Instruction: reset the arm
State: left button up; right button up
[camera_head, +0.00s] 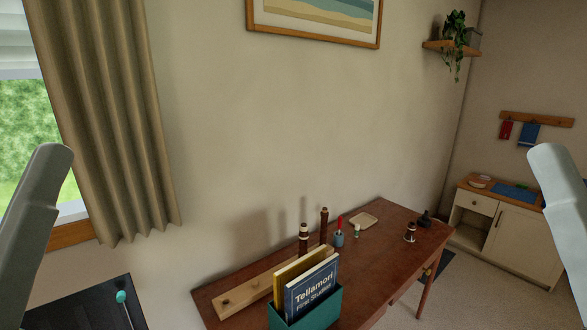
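My two arms show only as pale grey links, one at the left edge and one at the right edge of the head view. Neither gripper is in view. The arm links stand upright, well apart from each other, in front of the wall and the furniture. I see nothing held.
A brown wooden desk (385,259) carries a teal box (310,313) of books, a wooden board (238,298), a cup (338,239) and small items. A black surface (85,305) lies lower left. A white cabinet (515,237) stands right.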

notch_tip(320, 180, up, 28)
jog(key=p, duration=2.5)
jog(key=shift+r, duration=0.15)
